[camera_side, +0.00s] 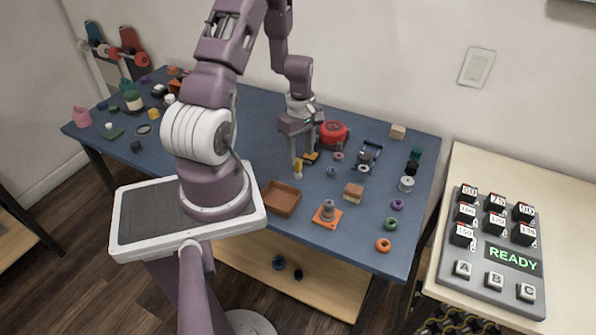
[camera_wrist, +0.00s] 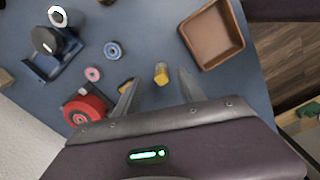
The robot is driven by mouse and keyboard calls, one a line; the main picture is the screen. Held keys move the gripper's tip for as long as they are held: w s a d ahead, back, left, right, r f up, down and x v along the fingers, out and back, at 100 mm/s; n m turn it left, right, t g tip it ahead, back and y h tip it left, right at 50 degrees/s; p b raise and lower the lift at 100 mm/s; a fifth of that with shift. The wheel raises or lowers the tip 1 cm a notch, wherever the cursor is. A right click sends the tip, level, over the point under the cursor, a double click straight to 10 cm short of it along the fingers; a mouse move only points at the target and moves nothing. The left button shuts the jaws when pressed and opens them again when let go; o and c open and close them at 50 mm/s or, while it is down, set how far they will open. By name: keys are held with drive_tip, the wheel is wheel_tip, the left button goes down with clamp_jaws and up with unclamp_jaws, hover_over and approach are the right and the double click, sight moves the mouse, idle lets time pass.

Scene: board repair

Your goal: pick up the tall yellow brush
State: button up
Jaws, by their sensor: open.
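The tall yellow brush (camera_side: 298,170) stands upright on the blue table in the side view, just below and in front of my gripper (camera_side: 299,158). In the wrist view the yellow brush (camera_wrist: 161,73) shows between the two fingers of my gripper (camera_wrist: 158,80), near the tips. The fingers are apart with a gap on each side of the brush. I cannot tell how far the tips are above the table.
A brown tray (camera_wrist: 213,36) lies near the brush. A red tape measure (camera_side: 333,132) and a small yellow-and-black thing (camera_side: 311,157) are close behind my gripper. A washer-like blue ring (camera_wrist: 113,50), an orange-based part (camera_side: 327,214) and a brown-and-cream block (camera_side: 353,192) stand nearby.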

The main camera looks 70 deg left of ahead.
sight(298, 168)
drive_tip(key=f, duration=0.4)
drive_tip(key=a+f, duration=0.1)
drive_tip(key=f, duration=0.2)
drive_tip(key=shift+s, duration=0.2)
clamp_jaws()
